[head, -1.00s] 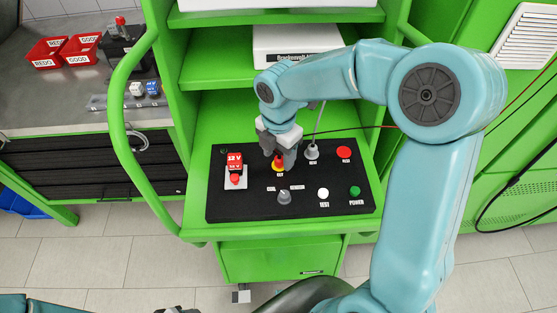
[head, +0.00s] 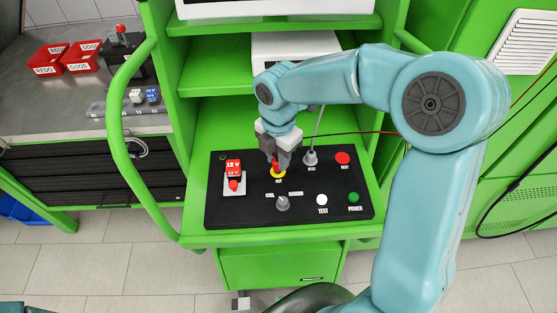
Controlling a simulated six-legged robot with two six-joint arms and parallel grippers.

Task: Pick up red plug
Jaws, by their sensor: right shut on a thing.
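The red plug (head: 274,165) stands at the yellow-ringed socket (head: 279,174) on the black control panel (head: 242,215). My right gripper (head: 275,163) comes down from above and is shut on the red plug. The plug's upper part is hidden between the fingers, and I cannot tell whether its tip is still in the socket. My left gripper does not show clearly; only a bit of teal arm is at the bottom left corner.
The panel also bears a red 12 V block (head: 233,168), a grey knob (head: 283,203), a grey plug (head: 311,157) with a cable, a red button (head: 342,158), a white button (head: 321,200) and a green button (head: 353,197). A green rail (head: 124,120) curves at the left.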

